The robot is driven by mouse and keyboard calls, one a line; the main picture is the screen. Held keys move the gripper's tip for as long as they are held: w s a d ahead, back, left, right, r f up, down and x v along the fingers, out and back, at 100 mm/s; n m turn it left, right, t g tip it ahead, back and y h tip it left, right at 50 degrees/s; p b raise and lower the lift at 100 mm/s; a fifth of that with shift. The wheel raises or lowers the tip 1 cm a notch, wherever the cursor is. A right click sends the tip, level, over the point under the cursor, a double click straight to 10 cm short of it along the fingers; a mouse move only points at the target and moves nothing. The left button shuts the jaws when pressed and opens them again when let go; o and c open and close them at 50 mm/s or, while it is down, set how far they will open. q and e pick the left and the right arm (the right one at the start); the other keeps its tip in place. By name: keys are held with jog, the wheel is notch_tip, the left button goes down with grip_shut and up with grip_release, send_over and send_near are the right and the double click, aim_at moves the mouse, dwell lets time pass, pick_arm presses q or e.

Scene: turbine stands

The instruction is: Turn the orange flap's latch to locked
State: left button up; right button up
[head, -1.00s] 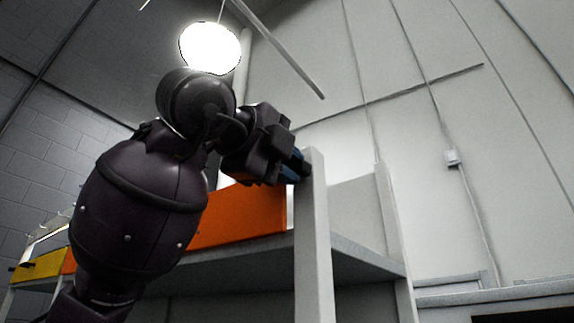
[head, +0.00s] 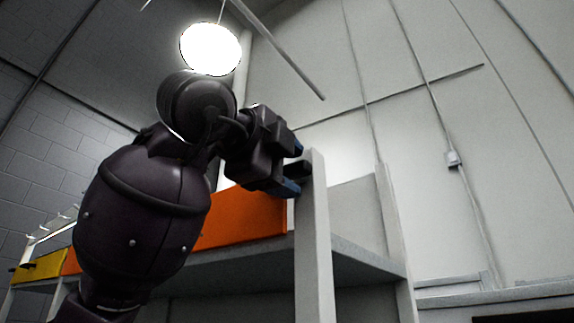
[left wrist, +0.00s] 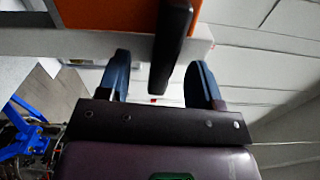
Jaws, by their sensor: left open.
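The orange flap (head: 245,216) is upright on the grey stand, partly hidden behind my left arm. It also shows at the top of the left wrist view (left wrist: 105,14). Its latch is a black bar (left wrist: 172,45) at the flap's edge. In the left wrist view the bar reaches between my two blue fingertips, with a gap on each side. In the head view a small dark part of the latch (head: 301,168) shows between the fingers, beside the post. My left gripper (head: 293,167) is open around the latch. My right gripper is not in view.
A pale upright post (head: 314,235) stands close to the right of my left gripper. A grey shelf (head: 355,259) runs below the flap. A yellow flap (head: 42,267) is at the far left. The space right of the stand is clear up to the wall.

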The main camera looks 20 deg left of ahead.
aim_at(287, 168)
pick_arm(q)
jog(key=shift+s, duration=0.15)
jog(key=shift+v, duration=2.4)
